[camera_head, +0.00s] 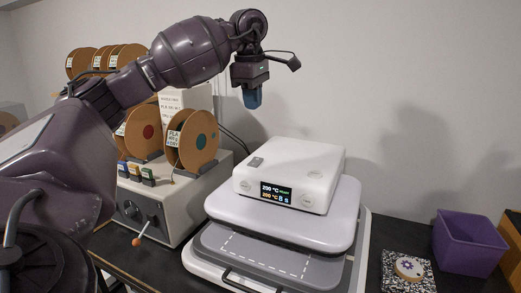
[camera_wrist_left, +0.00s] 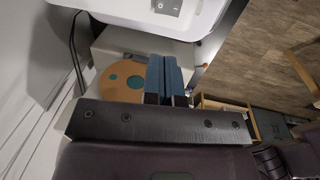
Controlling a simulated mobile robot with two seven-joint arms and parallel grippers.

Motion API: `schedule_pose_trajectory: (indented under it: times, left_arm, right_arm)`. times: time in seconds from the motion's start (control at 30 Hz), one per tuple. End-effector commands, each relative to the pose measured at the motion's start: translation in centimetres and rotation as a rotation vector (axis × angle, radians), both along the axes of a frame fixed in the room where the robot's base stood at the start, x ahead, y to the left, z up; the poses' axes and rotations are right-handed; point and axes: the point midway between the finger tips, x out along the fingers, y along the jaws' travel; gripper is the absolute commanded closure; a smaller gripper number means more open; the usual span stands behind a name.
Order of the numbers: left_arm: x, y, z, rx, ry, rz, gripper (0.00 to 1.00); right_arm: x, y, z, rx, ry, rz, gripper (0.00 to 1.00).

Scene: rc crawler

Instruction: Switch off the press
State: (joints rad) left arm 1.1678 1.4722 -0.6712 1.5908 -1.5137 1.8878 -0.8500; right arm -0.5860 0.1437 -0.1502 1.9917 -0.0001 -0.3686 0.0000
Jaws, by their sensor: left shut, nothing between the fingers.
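The press (camera_head: 335,165) is a white heat press on the black bench, with a lit display (camera_head: 276,192) showing temperature readings. A small grey switch (camera_head: 256,161) is on the left of its top. My right gripper is not in view.
A beige box (camera_head: 175,205) with a lever (camera_head: 140,238) stands left of the press, bearing filament spools (camera_head: 198,140). A purple bin (camera_head: 465,242) and a speckled mat (camera_head: 398,280) with a round piece (camera_head: 409,267) lie right. A wall rises behind.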

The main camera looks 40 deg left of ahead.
Motion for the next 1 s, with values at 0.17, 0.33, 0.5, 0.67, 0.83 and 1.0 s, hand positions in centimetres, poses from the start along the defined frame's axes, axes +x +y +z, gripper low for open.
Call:
schedule_pose_trajectory:
  times: [0.17,0.33,0.5,0.67,0.83,1.0]
  left_arm:
    - [0.0,0.1,0.0,0.001,0.002,0.001,1.0]
    - [0.0,0.0,-0.1,0.0,0.002,0.0,1.0]
    - [0.1,0.1,-1.5,0.001,0.004,0.001,1.0]
    - [0.4,0.2,-4.0,0.0,0.005,0.001,1.0]
    - [0.7,0.3,-7.0,0.0,0.005,0.001,1.0]
    - [1.1,0.3,-9.9,-0.001,0.005,0.0,1.0]
  right_arm:
    - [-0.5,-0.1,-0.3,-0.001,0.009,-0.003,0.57]
    - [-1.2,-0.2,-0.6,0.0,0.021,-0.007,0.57]
    - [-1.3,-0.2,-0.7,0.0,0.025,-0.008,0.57]
    - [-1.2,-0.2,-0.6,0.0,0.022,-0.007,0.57]
    - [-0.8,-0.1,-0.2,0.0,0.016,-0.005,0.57]
    - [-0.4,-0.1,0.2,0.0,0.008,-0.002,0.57]
